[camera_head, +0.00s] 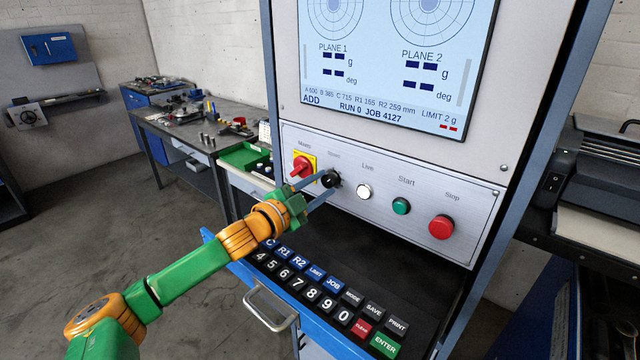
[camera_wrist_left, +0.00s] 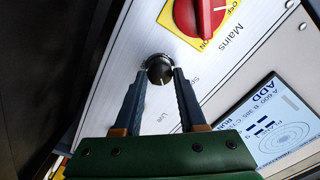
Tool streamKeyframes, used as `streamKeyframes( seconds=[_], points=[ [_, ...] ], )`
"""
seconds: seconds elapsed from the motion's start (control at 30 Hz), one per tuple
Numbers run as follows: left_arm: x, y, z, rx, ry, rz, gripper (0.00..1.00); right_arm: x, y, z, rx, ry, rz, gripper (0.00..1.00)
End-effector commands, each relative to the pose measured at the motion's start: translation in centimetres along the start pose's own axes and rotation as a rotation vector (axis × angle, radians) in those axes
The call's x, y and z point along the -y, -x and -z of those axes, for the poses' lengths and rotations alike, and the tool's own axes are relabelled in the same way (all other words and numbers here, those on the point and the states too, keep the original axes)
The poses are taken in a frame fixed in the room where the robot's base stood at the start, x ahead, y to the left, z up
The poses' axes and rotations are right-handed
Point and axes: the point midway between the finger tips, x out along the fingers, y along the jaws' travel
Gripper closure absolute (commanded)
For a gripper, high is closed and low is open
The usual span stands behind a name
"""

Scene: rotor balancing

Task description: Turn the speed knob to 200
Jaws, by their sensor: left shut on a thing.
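The black speed knob (camera_head: 331,179) sits on the panel between the red mains switch (camera_head: 302,167) and the white Live lamp (camera_head: 364,191). In the left wrist view the knob (camera_wrist_left: 160,69) has a white pointer line, and its label is partly covered by a finger. My left gripper (camera_head: 325,186) reaches the panel with one finger on each side of the knob. In the left wrist view the fingertips of the left gripper (camera_wrist_left: 159,74) are closed against the knob's sides. My right gripper is not in view.
A green Start button (camera_head: 401,206) and a red Stop button (camera_head: 441,227) lie to the right. A screen (camera_head: 385,60) is above the panel. A keypad (camera_head: 310,285) and a drawer handle (camera_head: 270,308) are below. Workbenches stand at the back left.

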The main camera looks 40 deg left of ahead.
Motion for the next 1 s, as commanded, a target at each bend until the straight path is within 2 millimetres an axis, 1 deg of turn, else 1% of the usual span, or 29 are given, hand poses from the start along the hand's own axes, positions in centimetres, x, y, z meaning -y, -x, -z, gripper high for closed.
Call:
streamKeyframes(
  seconds=[0.57,0.6,0.67,0.7,1.0],
  points=[
    [-0.02,0.0,-0.02,0.0,0.031,0.0,1.0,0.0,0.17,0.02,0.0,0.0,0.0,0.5],
    [-0.03,0.0,-0.02,0.0,0.031,0.0,0.57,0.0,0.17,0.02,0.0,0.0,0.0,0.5],
    [-0.03,0.0,-0.02,0.0,0.031,0.0,0.41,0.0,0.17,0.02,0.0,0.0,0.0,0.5],
    [-0.03,0.0,-0.02,0.0,0.031,0.0,0.3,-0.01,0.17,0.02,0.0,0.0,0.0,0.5],
    [-0.06,0.04,-0.04,0.0,0.031,-0.001,0.3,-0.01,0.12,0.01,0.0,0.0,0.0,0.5]
  ],
)
